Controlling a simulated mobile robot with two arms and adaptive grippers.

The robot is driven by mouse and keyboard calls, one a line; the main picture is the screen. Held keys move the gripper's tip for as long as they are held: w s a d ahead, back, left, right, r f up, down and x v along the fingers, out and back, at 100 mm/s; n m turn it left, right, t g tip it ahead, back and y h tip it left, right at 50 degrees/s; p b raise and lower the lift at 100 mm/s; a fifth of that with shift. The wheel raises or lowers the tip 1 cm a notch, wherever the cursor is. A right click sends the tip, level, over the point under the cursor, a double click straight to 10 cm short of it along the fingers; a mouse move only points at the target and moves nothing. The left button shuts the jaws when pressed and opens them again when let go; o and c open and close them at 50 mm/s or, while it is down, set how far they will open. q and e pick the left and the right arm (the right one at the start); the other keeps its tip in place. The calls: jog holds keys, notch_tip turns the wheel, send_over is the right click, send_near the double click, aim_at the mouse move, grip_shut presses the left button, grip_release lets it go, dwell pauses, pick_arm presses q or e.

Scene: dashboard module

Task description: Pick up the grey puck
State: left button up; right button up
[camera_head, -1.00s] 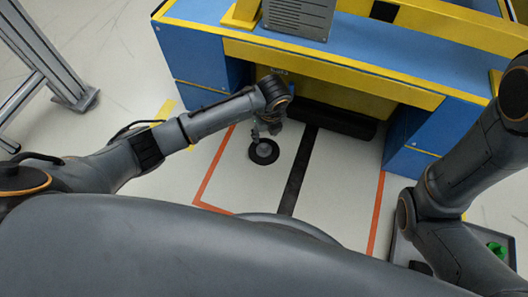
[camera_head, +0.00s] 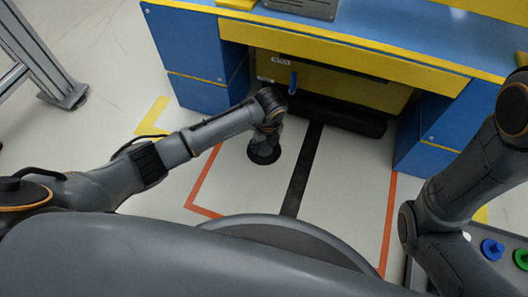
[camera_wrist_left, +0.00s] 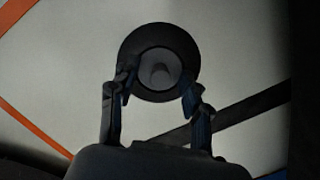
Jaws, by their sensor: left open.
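The grey puck (camera_head: 262,158) is a dark round disc lying on the pale floor. In the left wrist view, the puck (camera_wrist_left: 160,40) shows a dark rim, a grey inner ring and a small raised middle. My left gripper (camera_head: 266,142) is over the puck and hides part of it in the head view. In the left wrist view, the open fingers of my left gripper (camera_wrist_left: 158,85) stand apart at the near side edges of the puck. I cannot tell whether they touch it. My right arm shows at the right, but its gripper is out of view.
A blue and yellow workbench (camera_head: 345,38) stands ahead, with a blue handle (camera_head: 293,82) on its yellow front. A black stripe (camera_head: 304,170) and orange lines (camera_head: 204,178) mark the floor. At the lower right is a tray with a blue piece (camera_head: 492,250) and a green piece (camera_head: 521,258).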

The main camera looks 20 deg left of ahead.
pick_arm(q)
jog(key=shift+r, duration=0.1)
grip_shut()
